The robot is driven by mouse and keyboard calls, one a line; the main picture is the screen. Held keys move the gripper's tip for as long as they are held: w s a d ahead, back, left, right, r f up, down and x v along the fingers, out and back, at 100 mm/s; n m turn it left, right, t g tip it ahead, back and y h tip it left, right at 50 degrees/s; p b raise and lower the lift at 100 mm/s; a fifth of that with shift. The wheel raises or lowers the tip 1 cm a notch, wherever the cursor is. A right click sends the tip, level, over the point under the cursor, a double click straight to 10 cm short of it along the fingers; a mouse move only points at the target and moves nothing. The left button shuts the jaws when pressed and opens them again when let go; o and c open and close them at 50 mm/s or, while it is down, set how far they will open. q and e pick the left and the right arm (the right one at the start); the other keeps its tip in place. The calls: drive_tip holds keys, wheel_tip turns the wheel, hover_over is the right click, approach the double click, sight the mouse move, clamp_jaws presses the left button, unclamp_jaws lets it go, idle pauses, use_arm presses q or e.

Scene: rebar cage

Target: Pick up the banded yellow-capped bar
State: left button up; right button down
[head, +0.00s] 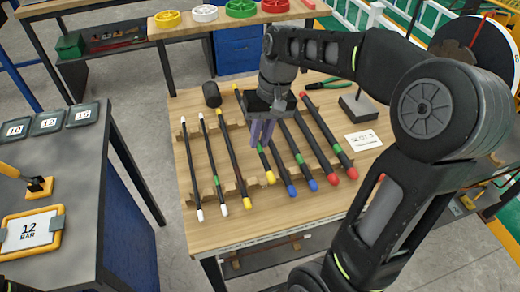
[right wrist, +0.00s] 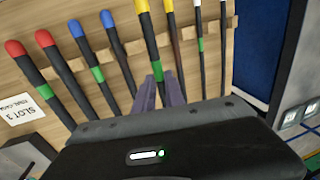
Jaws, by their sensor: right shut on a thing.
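The banded yellow-capped bar (head: 269,177) is dark, with a yellow end cap and a green band. My right gripper (head: 262,132) reaches down over it from above and is shut on it. In the right wrist view the two fingers (right wrist: 160,90) close around the bar (right wrist: 151,45) near its green band. In the head view its cap sits higher than the line of neighbouring caps, so it looks slightly raised. I cannot tell whether it is fully clear of the rack. The gripper hides its far part. My left gripper is not in view.
A plain yellow-capped bar (head: 248,204) lies left of it and a blue-capped bar (head: 291,190) right. White-capped and red-capped bars lie further out on the wooden table (head: 300,225). A slot card (head: 363,140) and green-handled pliers (head: 325,84) are at right. The table's front strip is clear.

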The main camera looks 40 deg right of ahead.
drive_tip(key=shift+r, duration=0.8)
wheel_tip(320, 180, up, 10)
drive_tip(key=p, duration=0.8)
idle(0.5)
